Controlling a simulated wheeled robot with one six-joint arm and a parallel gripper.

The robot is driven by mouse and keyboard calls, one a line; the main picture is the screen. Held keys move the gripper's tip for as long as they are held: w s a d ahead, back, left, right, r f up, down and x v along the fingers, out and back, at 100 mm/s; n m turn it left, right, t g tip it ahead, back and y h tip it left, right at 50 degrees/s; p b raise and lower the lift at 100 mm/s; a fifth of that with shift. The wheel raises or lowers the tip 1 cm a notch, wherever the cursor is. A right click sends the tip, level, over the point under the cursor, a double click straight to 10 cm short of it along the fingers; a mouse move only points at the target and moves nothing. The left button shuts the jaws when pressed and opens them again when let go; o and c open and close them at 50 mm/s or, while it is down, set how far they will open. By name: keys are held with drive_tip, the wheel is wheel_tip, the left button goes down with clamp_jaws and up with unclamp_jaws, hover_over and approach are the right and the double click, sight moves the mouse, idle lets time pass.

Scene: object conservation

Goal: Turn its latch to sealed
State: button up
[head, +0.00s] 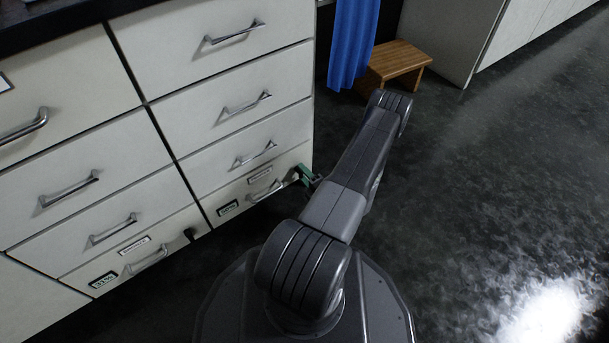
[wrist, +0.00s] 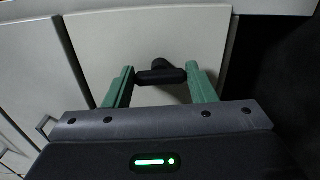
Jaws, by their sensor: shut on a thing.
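In the wrist view, my gripper (wrist: 160,75) has its two green fingers at either end of a black latch (wrist: 160,77) and is shut on it. The latch is a short dark bar lying roughly level across that picture, on a pale drawer front (wrist: 145,40). In the head view, my gripper's green fingers (head: 305,174) are at the right end of the bottom right drawer (head: 228,190). The latch they hold is hidden there by the gripper and arm. That drawer has a bar handle, a label and a small display with green characters (head: 228,208).
The bottom left drawer has its own dark latch (head: 190,234) and green display (head: 103,280). Several other drawers with bar handles stand above. A wooden stool (head: 398,62) and blue cloth (head: 353,40) are beyond the cabinet. The dark floor (head: 470,190) to the right is clear.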

drive_tip(key=shift+w+m, duration=0.1)
drive_tip(key=shift+m, duration=0.2)
idle(0.4)
drive_tip(key=o, duration=1)
